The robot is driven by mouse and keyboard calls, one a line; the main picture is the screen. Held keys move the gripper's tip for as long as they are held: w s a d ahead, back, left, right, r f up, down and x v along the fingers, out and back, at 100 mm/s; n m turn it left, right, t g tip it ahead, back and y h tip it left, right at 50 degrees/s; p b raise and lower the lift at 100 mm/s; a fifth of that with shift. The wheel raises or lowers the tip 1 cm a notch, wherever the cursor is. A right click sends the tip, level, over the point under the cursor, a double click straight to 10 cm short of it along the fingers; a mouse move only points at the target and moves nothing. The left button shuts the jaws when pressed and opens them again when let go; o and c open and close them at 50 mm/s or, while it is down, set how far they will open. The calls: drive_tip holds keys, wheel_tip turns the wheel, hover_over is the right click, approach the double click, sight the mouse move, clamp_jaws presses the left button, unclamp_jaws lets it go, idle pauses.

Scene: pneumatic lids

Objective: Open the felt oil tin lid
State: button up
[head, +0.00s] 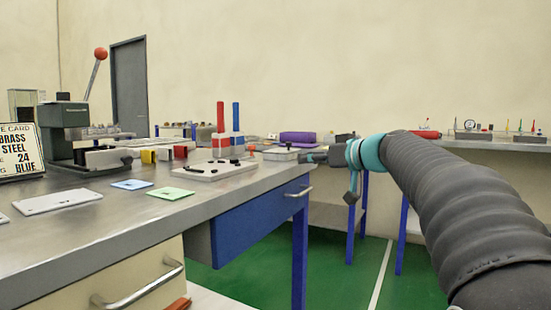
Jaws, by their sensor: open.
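A small grey flat tin (281,154) stands at the far right corner of the workbench, with a dark knob-like part on top. It looks like the felt oil tin, but no label can be read. Its lid looks shut, though it is too small to be sure. My gripper (312,157) reaches in from the right at about the tin's height and points left. It is open, and its fingertips are close to the tin's right side. I cannot tell whether they touch it. Nothing shows between the fingers.
The steel workbench (110,228) carries a white plate with black knobs (212,170), coloured cards, a lever press (64,122) and red and blue posts. A purple roll (298,138) lies behind the tin. A blue drawer (258,215) hangs below. Green floor is clear at right.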

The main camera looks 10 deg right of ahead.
drive_tip(key=w+d+r+t+b, duration=0.1)
drive_tip(key=w+d+r+t, duration=0.1)
drive_tip(key=w+d, duration=0.2)
drive_tip(key=shift+n+y, duration=0.4)
drive_tip(key=p+x, duration=0.2)
drive_tip(key=x, duration=1.2)
drive_tip(key=shift+s+a+r+p, duration=0.1)
drive_tip(key=shift+s+r+p, duration=0.05)
drive_tip(key=shift+p, duration=0.2)
clamp_jaws()
